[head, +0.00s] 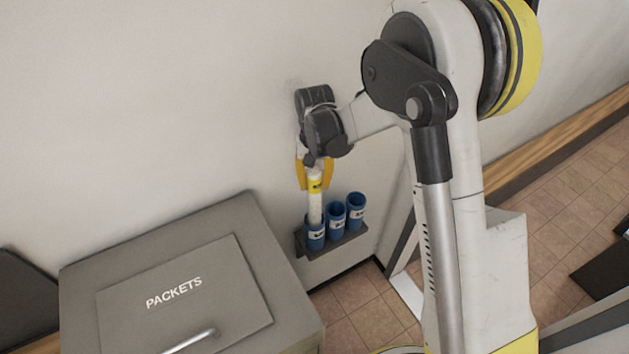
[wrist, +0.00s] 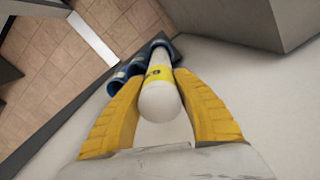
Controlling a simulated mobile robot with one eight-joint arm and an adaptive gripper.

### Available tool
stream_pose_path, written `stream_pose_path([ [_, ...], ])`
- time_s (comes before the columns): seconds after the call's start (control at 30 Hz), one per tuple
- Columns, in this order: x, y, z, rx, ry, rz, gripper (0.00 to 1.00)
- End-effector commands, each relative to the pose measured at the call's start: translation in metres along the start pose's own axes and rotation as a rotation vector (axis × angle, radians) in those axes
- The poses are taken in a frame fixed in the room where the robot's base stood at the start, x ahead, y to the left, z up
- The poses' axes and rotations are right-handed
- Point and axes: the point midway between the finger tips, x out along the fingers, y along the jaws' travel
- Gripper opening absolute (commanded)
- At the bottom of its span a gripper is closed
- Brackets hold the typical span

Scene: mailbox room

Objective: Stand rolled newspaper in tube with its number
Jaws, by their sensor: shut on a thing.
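The rolled newspaper (head: 315,205) is a white roll with a yellow band bearing dark print too small to read. My gripper (head: 314,180) is shut on its upper part, with a yellow finger on each side. The roll stands about upright, its lower end at or inside the mouth of the leftmost blue tube (head: 315,238); how deep, I cannot tell. The middle tube (head: 336,217) and right tube (head: 356,208) look empty. The tubes' white labels are unreadable. In the wrist view the newspaper (wrist: 159,101) lies between the fingers, with the tubes beyond.
The tubes stand on a dark wall shelf (head: 339,243). A grey PACKETS box (head: 250,225) with a handle stands close to the left of them. The pale wall (head: 150,90) is behind. Tiled floor lies below.

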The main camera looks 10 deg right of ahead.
Motion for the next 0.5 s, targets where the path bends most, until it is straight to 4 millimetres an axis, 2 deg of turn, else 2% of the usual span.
stream_pose_path([
  [0.1,0.014,0.000,0.000,0.000,0.000,0.000,0.00],
  [0.5,0.044,0.000,-0.001,0.000,0.000,0.000,0.00],
])
